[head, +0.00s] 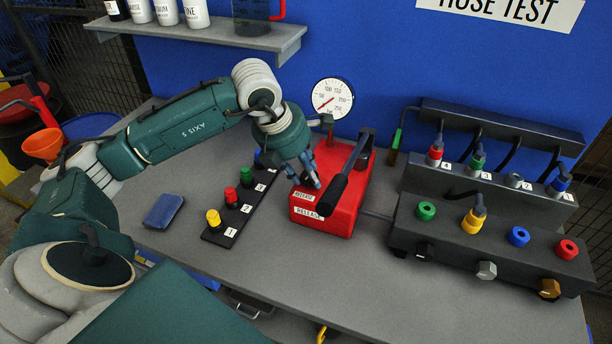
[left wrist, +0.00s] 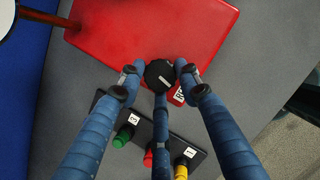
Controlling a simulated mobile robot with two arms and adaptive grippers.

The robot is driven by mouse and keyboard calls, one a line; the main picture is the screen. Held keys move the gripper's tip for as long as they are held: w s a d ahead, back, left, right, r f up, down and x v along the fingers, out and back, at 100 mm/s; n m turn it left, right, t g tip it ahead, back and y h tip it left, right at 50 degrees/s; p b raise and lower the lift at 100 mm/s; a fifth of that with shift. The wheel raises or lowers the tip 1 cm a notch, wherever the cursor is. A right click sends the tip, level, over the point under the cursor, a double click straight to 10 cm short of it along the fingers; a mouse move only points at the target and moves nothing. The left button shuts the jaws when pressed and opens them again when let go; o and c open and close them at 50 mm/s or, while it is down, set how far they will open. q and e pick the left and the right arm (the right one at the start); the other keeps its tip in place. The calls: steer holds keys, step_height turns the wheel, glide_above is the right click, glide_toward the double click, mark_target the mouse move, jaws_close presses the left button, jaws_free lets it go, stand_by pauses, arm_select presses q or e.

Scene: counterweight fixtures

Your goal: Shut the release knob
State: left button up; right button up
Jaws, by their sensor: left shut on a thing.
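The red hand pump (head: 342,185) stands on the grey bench, with a black lever handle (head: 338,187) slanting over its top and RELEASE labels at its left front corner. The black release knob (left wrist: 160,73) shows in the left wrist view, at the edge of the red housing. My left gripper (head: 308,180) comes down on that corner from the left. In the left wrist view its blue fingers (left wrist: 158,80) close around the knob from several sides. In the head view the fingers hide the knob, and its turn position cannot be told. My right gripper is not in view.
A dark strip with numbered coloured plugs (head: 232,207) lies close to the left of the pump. A pressure gauge (head: 333,98) stands behind it. A dark manifold (head: 490,245) with coloured couplings is on the right. A blue sponge-like block (head: 163,210) lies at left. The front bench is clear.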

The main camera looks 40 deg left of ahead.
arm_select(q)
steer(key=m, duration=0.1)
steer(key=m+h+b, duration=0.1)
steer(key=shift+w+r+m+b, duration=0.2)
steer(key=shift+w+m+b, duration=0.1)
steer(key=shift+w, duration=0.05)
steer(key=m+h, duration=0.1)
steer(key=m, duration=0.1)
steer(key=shift+a+r+m+g+b, duration=0.1)
steer(key=shift+m+g+b, duration=0.25)
steer(key=shift+m+g, duration=0.05)
steer(key=m, duration=0.1)
steer(key=m+g, duration=0.1)
steer(key=m, duration=0.1)
steer(key=m+g+h, duration=0.1)
steer(key=m, duration=0.1)
steer(key=shift+w, duration=0.25)
steer(key=m+g, duration=0.1)
steer(key=m, duration=0.2)
steer(key=shift+m, duration=0.3)
steer(key=shift+m+g, duration=0.4)
steer(key=shift+m, duration=0.5)
steer(key=o, duration=0.9)
steer(key=shift+o, duration=1)
steer(key=shift+s, duration=0.1)
